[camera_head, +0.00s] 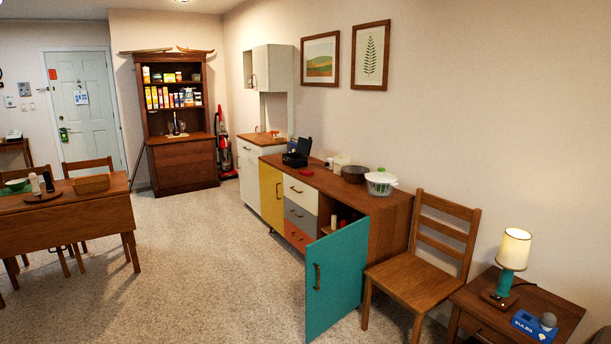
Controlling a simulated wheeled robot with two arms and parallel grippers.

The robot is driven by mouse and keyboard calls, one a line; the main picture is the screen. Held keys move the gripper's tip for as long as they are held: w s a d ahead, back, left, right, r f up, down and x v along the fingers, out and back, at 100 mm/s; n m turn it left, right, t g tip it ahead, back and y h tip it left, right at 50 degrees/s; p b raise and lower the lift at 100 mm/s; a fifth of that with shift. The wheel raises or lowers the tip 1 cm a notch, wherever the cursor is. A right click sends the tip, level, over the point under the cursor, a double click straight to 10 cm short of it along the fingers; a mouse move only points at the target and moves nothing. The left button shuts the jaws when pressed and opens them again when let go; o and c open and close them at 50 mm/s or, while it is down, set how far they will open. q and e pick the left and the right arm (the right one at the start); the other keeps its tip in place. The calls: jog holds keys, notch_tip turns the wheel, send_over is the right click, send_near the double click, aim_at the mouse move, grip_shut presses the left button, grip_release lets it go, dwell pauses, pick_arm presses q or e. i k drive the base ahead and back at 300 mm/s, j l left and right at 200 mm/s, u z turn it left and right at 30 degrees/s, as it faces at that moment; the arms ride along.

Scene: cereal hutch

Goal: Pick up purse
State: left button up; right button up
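I cannot make out a purse for certain in the head view. A small black object (298,153) with a raised lid or back stands on the wooden sideboard top (330,178); it is too small to tell what it is. Neither of my grippers shows in this view.
The sideboard's teal door (337,281) stands open into the floor space. A wooden chair (422,265) and a side table (545,300) with a lamp (513,252) stand right. A dining table (65,222) stands left. The carpet (205,262) between is clear. A hutch (183,165) stands behind.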

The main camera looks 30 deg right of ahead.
aim_at(304, 172)
jog(key=i+l+z, duration=0.15)
jog(key=i, duration=0.2)
jog(key=i+z, duration=0.15)
jog(key=i, duration=0.2)
jog(key=i+u, duration=0.1)
jog(key=i, duration=0.65)
jog(key=i+l+u, duration=0.1)
jog(key=i, duration=0.7)
jog(key=i+l+u, duration=0.1)
jog(key=i, duration=0.65)
jog(key=i+z, duration=0.2)
jog(key=i, duration=0.45)
jog(key=i+z, duration=0.25)
jog(key=i, duration=0.35)
jog(key=i+j+z, duration=0.2)
jog(key=i, duration=0.4)
jog(key=i+l+z, duration=0.25)
jog(key=i, duration=0.25)
jog(key=i+l+z, duration=0.2)
jog(key=i, duration=0.3)
